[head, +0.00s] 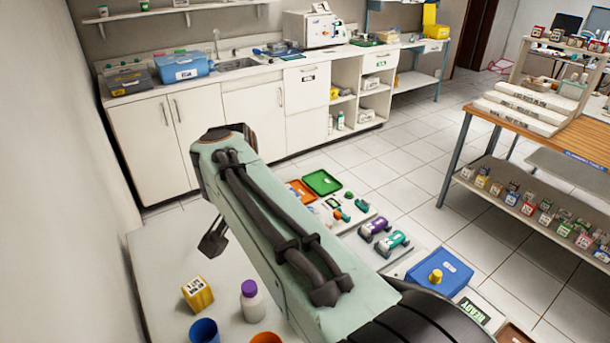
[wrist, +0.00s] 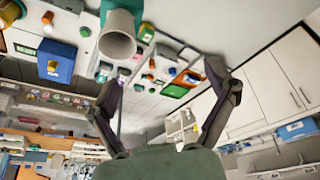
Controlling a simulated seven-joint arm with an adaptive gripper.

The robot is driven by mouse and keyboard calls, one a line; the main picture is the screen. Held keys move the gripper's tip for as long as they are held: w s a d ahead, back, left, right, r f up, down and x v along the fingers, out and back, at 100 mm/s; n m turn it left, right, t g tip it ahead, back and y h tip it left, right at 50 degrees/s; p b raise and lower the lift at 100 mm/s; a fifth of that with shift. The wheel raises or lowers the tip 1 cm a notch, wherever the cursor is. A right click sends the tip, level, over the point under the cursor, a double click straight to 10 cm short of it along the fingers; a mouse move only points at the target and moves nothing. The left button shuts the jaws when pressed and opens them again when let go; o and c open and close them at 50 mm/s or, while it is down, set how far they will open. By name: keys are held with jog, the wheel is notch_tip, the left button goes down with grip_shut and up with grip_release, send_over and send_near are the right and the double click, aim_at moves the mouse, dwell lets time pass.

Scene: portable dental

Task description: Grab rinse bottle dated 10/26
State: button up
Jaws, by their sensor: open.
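A white bottle with a purple cap (head: 251,301) stands upright on the pale table at the lower left of the head view. No date can be read on it. A few small bottles (head: 340,121) stand in the low opening of the far cabinet, too small to read. My gripper (wrist: 160,90) is open and empty in the wrist view, its two dark fingers spread wide. In the head view one dark finger (head: 213,239) shows beneath my arm, left of it and above the table, apart from the purple-capped bottle. The rest of the gripper is hidden by my arm.
A yellow labelled box (head: 197,294), a blue cup (head: 204,331) and an orange cup (head: 266,338) stand around the bottle. Trays, purple and green tools and a blue box (head: 440,272) lie right of my arm. The table's far left (head: 155,250) is clear.

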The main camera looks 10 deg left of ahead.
send_over(248, 289)
jog(key=s, duration=0.1)
notch_tip(248, 289, down, 3)
jog(key=shift+t, duration=0.3)
notch_tip(248, 289, down, 16)
jog(key=shift+r, duration=0.1)
jog(key=x, duration=0.6)
jog(key=shift+w+f, duration=0.2)
jog(key=shift+f, duration=0.25)
jog(key=c, duration=1.3)
